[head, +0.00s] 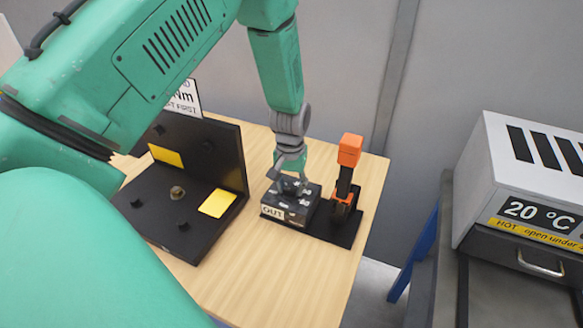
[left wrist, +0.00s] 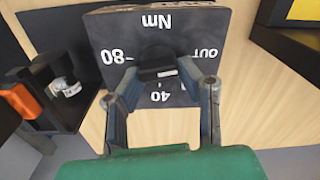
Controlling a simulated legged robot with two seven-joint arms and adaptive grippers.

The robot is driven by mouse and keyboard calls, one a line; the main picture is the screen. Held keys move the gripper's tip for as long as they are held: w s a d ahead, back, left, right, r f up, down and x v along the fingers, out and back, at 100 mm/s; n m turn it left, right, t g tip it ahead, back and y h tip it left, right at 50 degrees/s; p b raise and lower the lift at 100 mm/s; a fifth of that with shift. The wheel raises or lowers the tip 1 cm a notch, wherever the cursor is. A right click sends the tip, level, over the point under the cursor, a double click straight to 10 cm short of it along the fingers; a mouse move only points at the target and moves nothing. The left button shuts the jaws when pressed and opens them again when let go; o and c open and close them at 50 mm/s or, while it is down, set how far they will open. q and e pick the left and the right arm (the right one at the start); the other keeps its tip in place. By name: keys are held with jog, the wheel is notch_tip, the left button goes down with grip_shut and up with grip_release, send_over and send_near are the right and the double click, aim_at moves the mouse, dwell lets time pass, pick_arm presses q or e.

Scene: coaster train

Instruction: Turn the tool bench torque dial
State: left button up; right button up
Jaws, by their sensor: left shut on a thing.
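The torque dial is a black knob (left wrist: 158,62) on top of a dark block (head: 300,207). The block's top carries white marks, "Nm", "80", "40" and "OUT" in the left wrist view, and a pale "OUT" label shows on its front in the head view. My left gripper (head: 288,180) comes down onto the block from above. In the left wrist view its two fingers (left wrist: 158,75) are closed on opposite sides of the knob. The fingers hide part of the dial in the head view. My right gripper is not in view.
An orange-headed tool (head: 349,150) stands in a black holder (head: 345,232) right of the block. A black angled fixture (head: 170,238) with yellow patches and a bolt is at left. Bare wooden bench (head: 285,285) lies in front. A white oven-like unit (head: 480,180) stands far right.

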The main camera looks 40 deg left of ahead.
pick_arm(q)
jog(key=o, duration=1.1)
jog(key=shift+s+d+f, duration=0.1)
jog(key=shift+s+f, duration=0.15)
jog(key=shift+s, duration=0.05)
jog(key=shift+o, duration=0.2)
jog(key=shift+w+r, duration=0.1)
jog(key=shift+w+r, duration=0.1)
jog(key=shift+r, duration=0.2)
notch_tip(320, 180, up, 11)
